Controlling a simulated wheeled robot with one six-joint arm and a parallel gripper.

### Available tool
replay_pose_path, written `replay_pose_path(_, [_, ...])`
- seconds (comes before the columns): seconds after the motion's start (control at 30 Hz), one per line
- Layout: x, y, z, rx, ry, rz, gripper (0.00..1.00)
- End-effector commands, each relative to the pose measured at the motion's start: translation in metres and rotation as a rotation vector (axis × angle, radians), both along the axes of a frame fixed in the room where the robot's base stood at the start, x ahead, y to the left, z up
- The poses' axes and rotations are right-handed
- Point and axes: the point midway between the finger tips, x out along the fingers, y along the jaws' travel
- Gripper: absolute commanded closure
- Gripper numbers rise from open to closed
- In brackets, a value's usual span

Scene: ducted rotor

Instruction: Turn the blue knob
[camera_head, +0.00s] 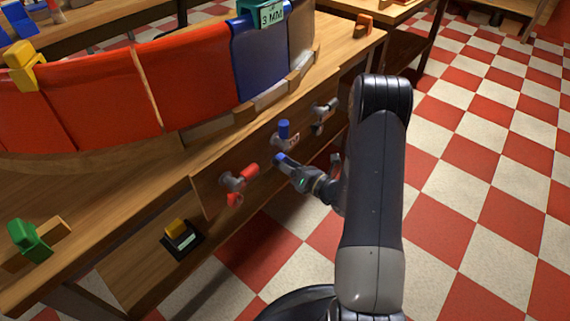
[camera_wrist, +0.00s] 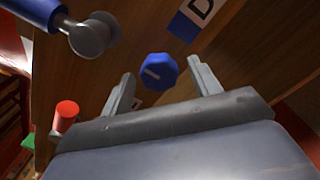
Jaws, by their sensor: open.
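The blue knob (camera_wrist: 158,71) is a faceted blue cap with a pale line on its face, on the wooden front panel. In the head view the blue knob (camera_head: 281,158) shows small, just beyond the end of my gripper (camera_head: 291,167). In the wrist view my gripper (camera_wrist: 160,76) is open, with one finger to the left of the knob and one to the right. There are visible gaps on both sides, and nothing is held. Whether the fingertips reach the knob's depth is hard to tell.
A red lever (camera_head: 240,178) and red knob (camera_head: 234,199) are to the left, a grey lever (camera_head: 325,109) to the right. Checkered floor (camera_head: 480,210) is open at right.

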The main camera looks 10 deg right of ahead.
Motion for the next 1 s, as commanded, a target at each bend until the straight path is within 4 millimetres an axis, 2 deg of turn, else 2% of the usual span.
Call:
replay_pose_path(0.37, [0.0058, 0.0042, 0.0006, 0.0, -0.001, -0.001, 0.41])
replay_pose_path(0.9, [0.0056, 0.0042, 0.0005, 0.0, 0.0, 0.0, 0.83])
replay_pose_path(1.0, [0.0056, 0.0043, 0.0004, -0.001, -0.001, 0.0, 0.86])
